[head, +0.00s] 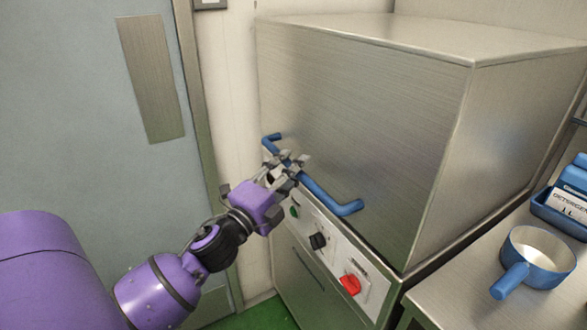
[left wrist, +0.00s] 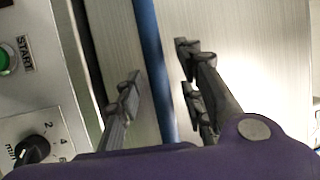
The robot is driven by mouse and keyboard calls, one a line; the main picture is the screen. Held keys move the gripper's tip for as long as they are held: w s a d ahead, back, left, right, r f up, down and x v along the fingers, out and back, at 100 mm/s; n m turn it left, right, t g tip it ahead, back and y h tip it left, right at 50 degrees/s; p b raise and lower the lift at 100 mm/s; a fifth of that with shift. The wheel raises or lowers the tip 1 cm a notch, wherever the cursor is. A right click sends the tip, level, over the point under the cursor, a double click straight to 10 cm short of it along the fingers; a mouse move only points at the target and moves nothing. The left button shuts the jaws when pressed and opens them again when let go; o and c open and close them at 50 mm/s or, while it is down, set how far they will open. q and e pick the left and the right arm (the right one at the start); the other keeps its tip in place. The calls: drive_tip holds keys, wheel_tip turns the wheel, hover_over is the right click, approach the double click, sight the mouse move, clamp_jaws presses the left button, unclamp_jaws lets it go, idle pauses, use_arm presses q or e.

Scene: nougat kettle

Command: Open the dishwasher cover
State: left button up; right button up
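The dishwasher cover (head: 370,110) is a large brushed-steel box hood, sitting down just above the control panel. A blue bar handle (head: 325,198) runs across its front, low down. My left gripper (head: 289,168) is at the handle's left-middle part. In the left wrist view the blue handle (left wrist: 151,60) runs between the two spread fingers (left wrist: 160,95), with gaps showing on both sides. The gripper is open around the bar and not clamped on it. My right gripper is in neither view.
The control panel (head: 328,242) with green button, black dial and red switch lies below the handle. A steel counter (head: 455,297) at right holds a blue pan (head: 537,257) and a blue detergent container (head: 565,205). A grey door (head: 85,120) stands at left.

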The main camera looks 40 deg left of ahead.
use_arm(q)
drive_tip(key=shift+w, duration=0.4)
clamp_jaws()
